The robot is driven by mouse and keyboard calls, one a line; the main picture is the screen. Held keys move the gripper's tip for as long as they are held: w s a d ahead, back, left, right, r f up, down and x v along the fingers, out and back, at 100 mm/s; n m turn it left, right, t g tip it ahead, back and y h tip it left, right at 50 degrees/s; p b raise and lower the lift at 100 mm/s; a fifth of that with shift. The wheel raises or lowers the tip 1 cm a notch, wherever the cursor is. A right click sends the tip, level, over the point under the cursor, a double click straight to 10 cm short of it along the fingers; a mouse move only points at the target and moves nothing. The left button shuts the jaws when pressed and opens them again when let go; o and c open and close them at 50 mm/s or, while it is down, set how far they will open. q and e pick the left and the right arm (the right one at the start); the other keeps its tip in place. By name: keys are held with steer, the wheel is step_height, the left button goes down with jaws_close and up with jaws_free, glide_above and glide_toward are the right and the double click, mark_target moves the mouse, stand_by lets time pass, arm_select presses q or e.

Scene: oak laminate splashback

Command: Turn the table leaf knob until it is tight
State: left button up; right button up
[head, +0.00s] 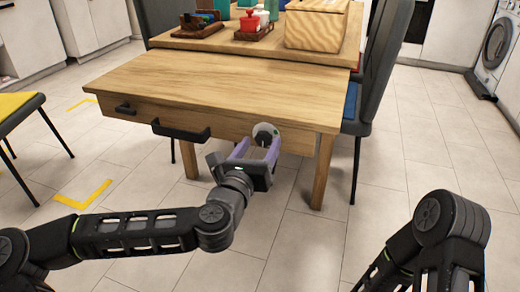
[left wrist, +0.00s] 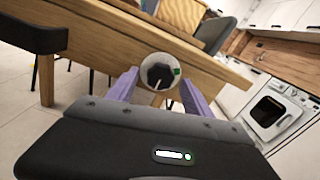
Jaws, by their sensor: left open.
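The table leaf (head: 220,90) is a wooden top with a front apron, and it also shows in the left wrist view (left wrist: 110,45). The knob (left wrist: 160,75) is black with a white pointer line on a round pale plate with a green mark, fixed to the apron. In the head view the knob's plate (head: 265,131) shows just beyond my left gripper (head: 258,148). My left gripper is open, its two purple fingers pointing at the knob, one to each side in the left wrist view (left wrist: 158,92). Whether they touch it is unclear. My right gripper is not in view.
A black bar handle (head: 181,131) and a smaller dark handle (head: 125,109) sit on the apron left of the knob. A wooden box (head: 316,25) stands behind on the table. A dark chair (head: 385,60) is at the right. The floor in front is clear.

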arm_select(q)
steer(key=shift+w, duration=0.2)
steer(key=shift+c, duration=0.2)
jaws_close()
stand_by(0.4)
